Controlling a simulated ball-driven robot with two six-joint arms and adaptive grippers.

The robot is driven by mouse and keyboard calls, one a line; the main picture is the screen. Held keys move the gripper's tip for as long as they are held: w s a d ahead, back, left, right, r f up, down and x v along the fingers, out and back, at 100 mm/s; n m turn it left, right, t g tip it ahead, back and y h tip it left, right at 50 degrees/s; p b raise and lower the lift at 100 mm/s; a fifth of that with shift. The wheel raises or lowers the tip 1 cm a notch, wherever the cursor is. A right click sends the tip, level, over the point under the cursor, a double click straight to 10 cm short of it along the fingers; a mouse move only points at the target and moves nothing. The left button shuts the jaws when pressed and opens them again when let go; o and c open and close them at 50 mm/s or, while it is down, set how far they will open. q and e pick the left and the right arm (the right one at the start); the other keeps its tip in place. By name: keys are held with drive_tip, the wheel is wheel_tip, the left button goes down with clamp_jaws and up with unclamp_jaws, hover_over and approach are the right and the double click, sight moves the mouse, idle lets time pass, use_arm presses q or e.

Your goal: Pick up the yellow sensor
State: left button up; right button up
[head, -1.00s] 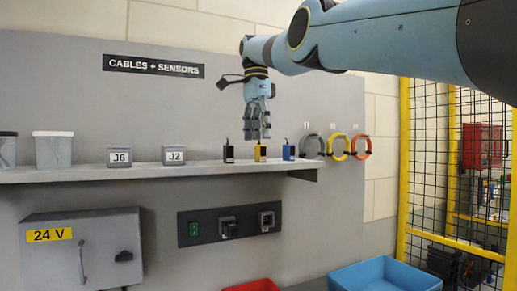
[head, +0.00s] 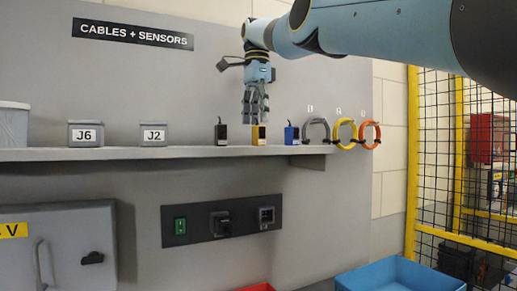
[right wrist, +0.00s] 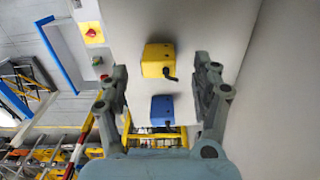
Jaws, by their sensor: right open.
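The yellow sensor (head: 259,135) stands on the grey wall shelf (head: 120,154), between a black sensor (head: 221,133) and a blue sensor (head: 291,135). My right gripper (head: 255,118) points down just above the yellow sensor, fingers apart and empty. In the right wrist view, the yellow sensor (right wrist: 157,61) shows between the two open fingers (right wrist: 160,75), with its dark cable end facing right. The blue sensor (right wrist: 162,111) is below it in that view. I cannot tell whether the fingertips reach down beside the yellow sensor. My left gripper is not in view.
Bins marked J6 (head: 86,133) and J2 (head: 154,134) stand left on the shelf. Grey, yellow (head: 345,133) and orange cable rings hang at its right end. A blue crate (head: 400,277) is below right, by a yellow-framed mesh fence (head: 410,160).

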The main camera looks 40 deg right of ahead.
sight(259, 133)
drive_tip(key=shift+s+f, duration=0.1)
drive_tip(key=shift+f, duration=0.25)
drive_tip(key=f+b, duration=0.4)
drive_tip(key=shift+d+f+b, duration=0.15)
drive_tip(key=shift+d+b, duration=0.05)
drive_tip(key=shift+b, duration=0.1)
drive_tip(key=c, duration=1.2)
drive_tip(key=shift+c, duration=0.2)
